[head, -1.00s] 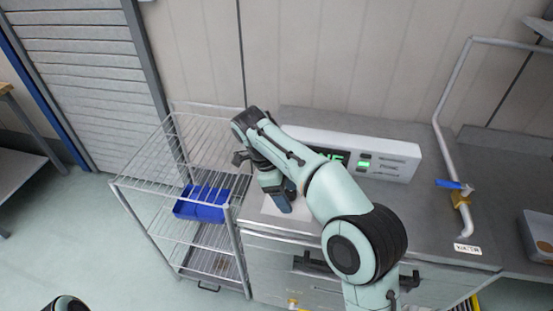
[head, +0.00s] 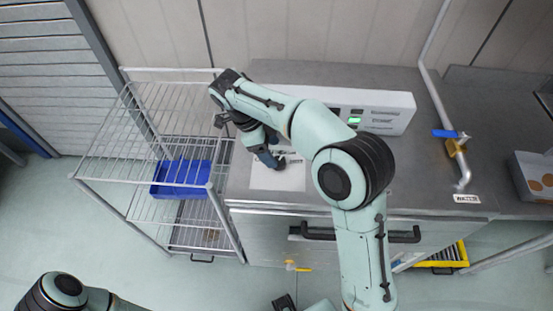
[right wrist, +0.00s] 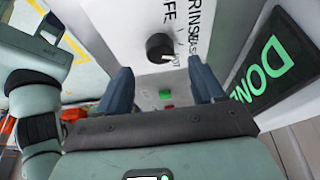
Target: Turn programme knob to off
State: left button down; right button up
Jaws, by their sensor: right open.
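The programme knob (right wrist: 160,47) is a round black dial with a pale mark toward its lower right. It sits on a white panel (right wrist: 118,22) with printed words, among them RINSE, in the right wrist view. My right gripper (right wrist: 164,86) is open, its two blue fingers apart and empty. The knob appears ahead of the gap between them; whether they touch it cannot be told. In the head view my right gripper (head: 268,152) hangs over the white panel (head: 278,178), and I cannot make out the knob. The left gripper does not show clearly.
A display (right wrist: 266,72) reads DONE in green. A green button (right wrist: 165,95) and a red one lie near the knob. A wire rack (head: 222,215) with a blue bin (head: 180,190) stands left of the counter. A pipe with a blue-handled valve (head: 450,134) rises at right.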

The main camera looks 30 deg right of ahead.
aim_at(279, 161)
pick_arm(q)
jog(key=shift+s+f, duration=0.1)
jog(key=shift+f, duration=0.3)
pick_arm(e)
jog(key=shift+x, duration=2.3)
jog(key=c, duration=1)
